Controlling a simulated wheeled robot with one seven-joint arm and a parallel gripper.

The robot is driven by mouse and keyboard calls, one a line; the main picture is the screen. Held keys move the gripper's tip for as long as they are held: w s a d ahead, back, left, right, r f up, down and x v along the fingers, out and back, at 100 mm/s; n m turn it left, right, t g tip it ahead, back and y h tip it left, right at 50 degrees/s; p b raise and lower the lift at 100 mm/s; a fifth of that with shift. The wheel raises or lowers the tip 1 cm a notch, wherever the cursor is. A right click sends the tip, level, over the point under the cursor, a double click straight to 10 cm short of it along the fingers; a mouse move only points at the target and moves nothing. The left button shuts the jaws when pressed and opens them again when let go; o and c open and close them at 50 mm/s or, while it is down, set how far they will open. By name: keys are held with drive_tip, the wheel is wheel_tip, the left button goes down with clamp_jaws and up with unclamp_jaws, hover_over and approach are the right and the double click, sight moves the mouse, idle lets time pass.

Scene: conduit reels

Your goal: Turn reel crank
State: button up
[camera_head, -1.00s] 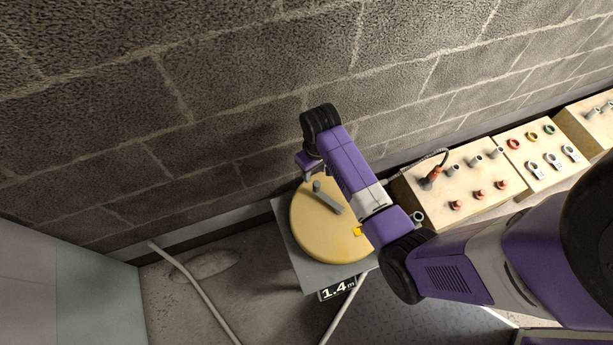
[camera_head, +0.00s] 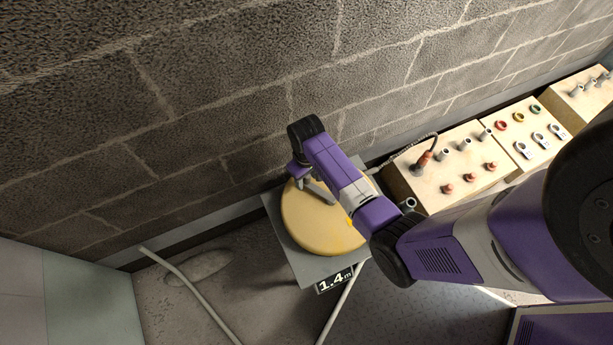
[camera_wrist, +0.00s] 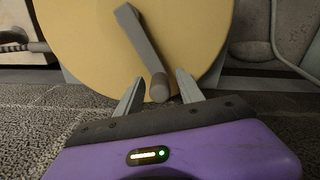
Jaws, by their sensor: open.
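The yellow reel (camera_head: 318,228) sits on a grey stand (camera_head: 280,238) against the block wall, with a "1.4 m" display (camera_head: 335,281) on its front edge. Its grey crank (camera_head: 318,192) lies across the face, partly hidden by my arm in the head view. In the wrist view the crank arm (camera_wrist: 136,38) runs down the reel face (camera_wrist: 90,40) to a round-ended handle (camera_wrist: 159,88). My gripper (camera_wrist: 157,88) is open, with one finger on each side of the handle and visible gaps. In the head view my gripper (camera_head: 298,182) is over the reel's upper left edge.
Wooden boxes (camera_head: 440,192) with knobs, rings and pegs stand right of the reel along the wall. A red-handled plug with a cable (camera_head: 424,160) is on the nearest box. A pale conduit (camera_head: 190,288) lies on the floor at left, beside a grey panel (camera_head: 60,290).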

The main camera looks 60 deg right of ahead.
drive_tip(key=shift+c, duration=0.3)
clamp_jaws()
idle(1.1)
